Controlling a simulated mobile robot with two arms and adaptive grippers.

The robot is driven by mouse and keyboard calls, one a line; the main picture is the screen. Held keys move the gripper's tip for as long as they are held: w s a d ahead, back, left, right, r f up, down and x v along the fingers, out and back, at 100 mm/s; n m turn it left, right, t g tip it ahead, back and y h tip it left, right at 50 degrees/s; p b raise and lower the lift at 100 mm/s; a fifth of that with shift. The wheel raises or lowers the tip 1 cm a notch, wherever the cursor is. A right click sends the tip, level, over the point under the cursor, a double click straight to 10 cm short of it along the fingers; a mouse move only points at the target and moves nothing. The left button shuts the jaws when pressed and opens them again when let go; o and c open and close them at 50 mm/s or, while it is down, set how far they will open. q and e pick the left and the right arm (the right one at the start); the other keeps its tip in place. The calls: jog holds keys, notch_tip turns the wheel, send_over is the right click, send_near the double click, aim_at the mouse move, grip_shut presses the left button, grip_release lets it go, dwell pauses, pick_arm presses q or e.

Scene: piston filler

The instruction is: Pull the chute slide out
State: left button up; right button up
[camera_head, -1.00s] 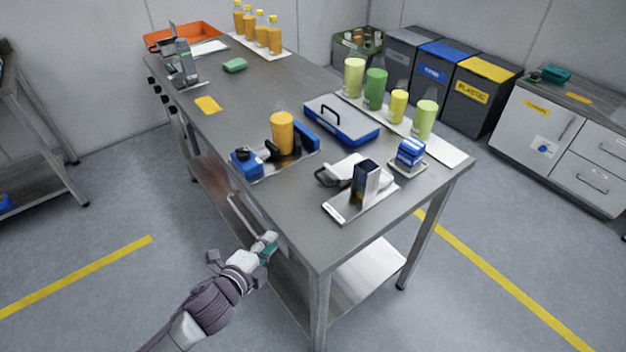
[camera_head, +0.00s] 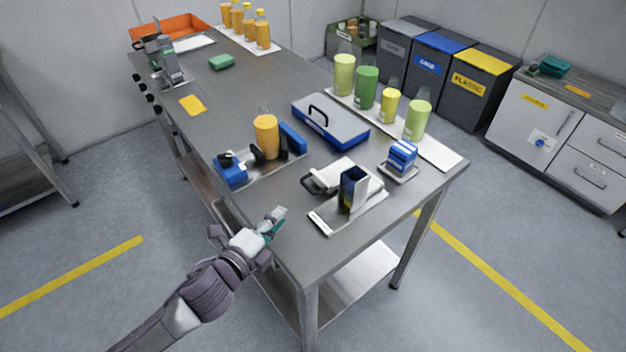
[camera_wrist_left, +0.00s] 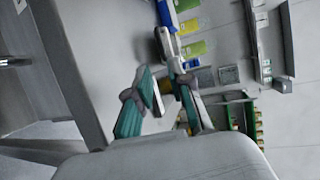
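A dark upright chute-like box (camera_head: 352,188) stands on a flat metal plate (camera_head: 326,220) near the table's front corner. Beside and behind it lies a white block with a dark loop handle (camera_head: 313,184) on its left side; this looks like the slide, though I cannot tell for sure. My left gripper (camera_head: 276,222) is at the table's left edge, left of the plate and apart from it. In the left wrist view, its teal-padded fingers (camera_wrist_left: 167,92) are spread with nothing held between them. My right gripper is not in view.
Behind the plate stand a blue-and-black fixture (camera_head: 232,170) with an orange cup (camera_head: 266,137), a blue toolbox (camera_head: 331,122) and a blue stamp-like block (camera_head: 401,156). Green and yellow cups line a white board (camera_head: 440,153). The tabletop between gripper and plate is clear.

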aim_at(307, 187)
pick_arm(q)
jog(key=x, duration=1.3)
jog(key=shift+w+d+p, duration=0.15)
jog(key=shift+w+p, duration=0.1)
jog(key=shift+p, duration=0.1)
grip_shut()
